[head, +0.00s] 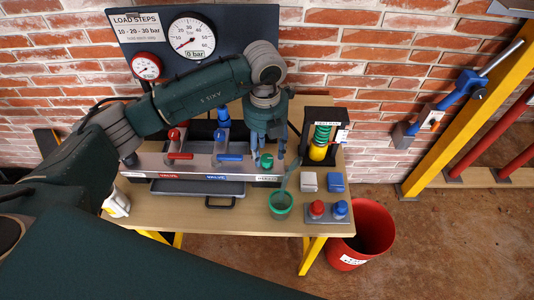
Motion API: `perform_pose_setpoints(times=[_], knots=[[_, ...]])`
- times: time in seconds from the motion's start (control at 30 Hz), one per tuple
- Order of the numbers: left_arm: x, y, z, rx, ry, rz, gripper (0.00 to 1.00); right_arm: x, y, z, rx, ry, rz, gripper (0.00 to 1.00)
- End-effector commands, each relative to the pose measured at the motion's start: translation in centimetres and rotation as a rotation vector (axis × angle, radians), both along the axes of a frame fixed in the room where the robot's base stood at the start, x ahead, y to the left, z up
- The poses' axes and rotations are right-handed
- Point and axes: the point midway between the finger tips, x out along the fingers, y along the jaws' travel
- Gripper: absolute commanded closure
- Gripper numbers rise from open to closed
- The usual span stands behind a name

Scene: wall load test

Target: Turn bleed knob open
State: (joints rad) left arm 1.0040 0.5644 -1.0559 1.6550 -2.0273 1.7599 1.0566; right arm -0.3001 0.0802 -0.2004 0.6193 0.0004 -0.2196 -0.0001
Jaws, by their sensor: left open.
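The green bleed knob (266,160) stands on the right end of the grey valve manifold (240,171) in the head view. My left gripper (268,150) comes down from above with its fingers around the knob, or just behind it; I cannot tell whether they touch it. The gripper is open. To the left on the manifold are the red-handled valve (180,155) and the blue-handled valve (229,157). The large gauge (192,36) stands at about the bottom of its scale, with a "0 bar" label below. My right gripper is not in view.
A green cup (281,202) with a clear tube stands before the manifold. A green-and-yellow spring unit (320,142) is to the right. Grey and blue blocks and a plate with red and blue buttons (327,212) lie at the right front. A red bin (374,232) stands on the floor.

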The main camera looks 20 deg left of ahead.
Motion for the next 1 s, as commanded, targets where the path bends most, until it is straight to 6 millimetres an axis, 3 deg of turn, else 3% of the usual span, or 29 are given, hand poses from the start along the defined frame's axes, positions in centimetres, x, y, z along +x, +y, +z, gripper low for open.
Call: perform_pose_setpoints(times=[0.2,0.4,0.6,1.0], knots=[[0.1,0.1,5.0,-0.001,-0.006,-0.001,0.54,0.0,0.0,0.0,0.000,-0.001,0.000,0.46],[0.1,0.1,8.2,-0.001,-0.004,0.001,0.54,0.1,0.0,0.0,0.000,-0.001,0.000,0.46],[0.1,0.1,9.4,-0.001,-0.003,0.001,0.54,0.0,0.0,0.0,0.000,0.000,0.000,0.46],[0.0,0.1,9.5,-0.001,-0.002,0.001,0.54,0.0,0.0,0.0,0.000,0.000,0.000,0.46]])
